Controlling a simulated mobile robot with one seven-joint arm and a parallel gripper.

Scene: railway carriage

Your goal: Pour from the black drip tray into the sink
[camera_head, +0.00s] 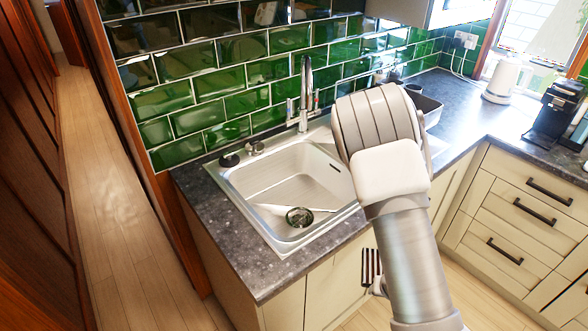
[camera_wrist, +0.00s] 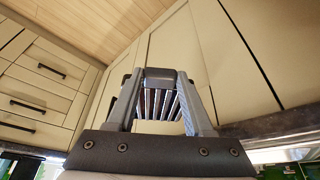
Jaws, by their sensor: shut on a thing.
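The black drip tray (camera_head: 370,267) shows as a small dark slatted patch in front of the cabinet doors, below the counter edge and beside my arm; most of it is hidden. In the wrist view its slats (camera_wrist: 165,103) show between the fingers of my gripper (camera_wrist: 162,85), which is shut on it. Its contents cannot be seen. My gripper itself is mostly hidden behind my arm in the head view. The steel sink (camera_head: 262,176) is set in the counter, up and left of the tray, with a round drain and a tall tap (camera_head: 305,95) at its back.
The dark counter (camera_head: 225,222) borders the sink. A grey basin (camera_head: 430,108) stands partly behind my arm. A white kettle (camera_head: 503,80) and a black coffee machine (camera_head: 557,110) stand at right. Cream drawers (camera_head: 530,215) face the open floor. Green tiles (camera_head: 225,85) rise behind the sink.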

